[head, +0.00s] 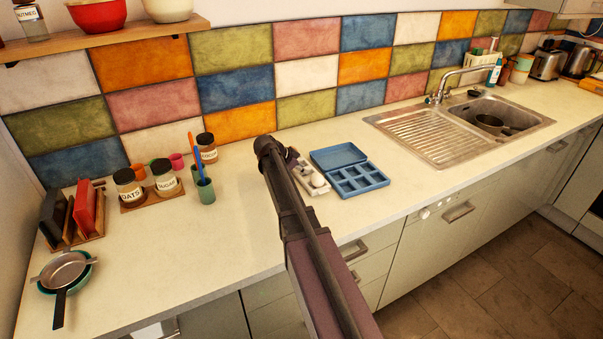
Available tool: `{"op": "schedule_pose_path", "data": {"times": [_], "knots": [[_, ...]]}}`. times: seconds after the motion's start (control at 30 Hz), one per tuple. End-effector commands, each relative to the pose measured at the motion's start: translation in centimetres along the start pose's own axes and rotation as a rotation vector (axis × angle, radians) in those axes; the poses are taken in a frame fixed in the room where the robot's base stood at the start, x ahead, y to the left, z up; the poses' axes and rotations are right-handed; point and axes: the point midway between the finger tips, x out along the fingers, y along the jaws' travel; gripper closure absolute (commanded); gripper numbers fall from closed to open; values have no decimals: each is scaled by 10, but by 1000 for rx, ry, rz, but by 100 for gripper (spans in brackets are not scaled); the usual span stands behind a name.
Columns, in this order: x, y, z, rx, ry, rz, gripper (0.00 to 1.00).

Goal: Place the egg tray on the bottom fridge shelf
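A small pale tray (308,183) with a rounded, egg-like item in it lies on the counter. It looks like the egg tray, and my arm hides its left part. My dark arm reaches up from the bottom of the head view and crosses just left of this tray. No gripper fingers can be made out. No fridge or fridge shelf can be made out.
An open blue compartment box (358,181) lies right of the pale tray. A sink (492,124) is at right. The front counter is clear.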

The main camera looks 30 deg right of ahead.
Motion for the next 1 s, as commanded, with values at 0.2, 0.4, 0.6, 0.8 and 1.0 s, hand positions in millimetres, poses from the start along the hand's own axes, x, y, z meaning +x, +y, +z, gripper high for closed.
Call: {"op": "schedule_pose_path", "data": {"times": [0.2,0.4,0.6,0.8,1.0], "knots": [[0,0,0,0,0,1,100],[0,0,-1,0,0,1,100],[-5,0,-6,0,0,1,100],[-13,0,-14,0,0,1,100],[-21,0,-22,0,0,1,100]]}}
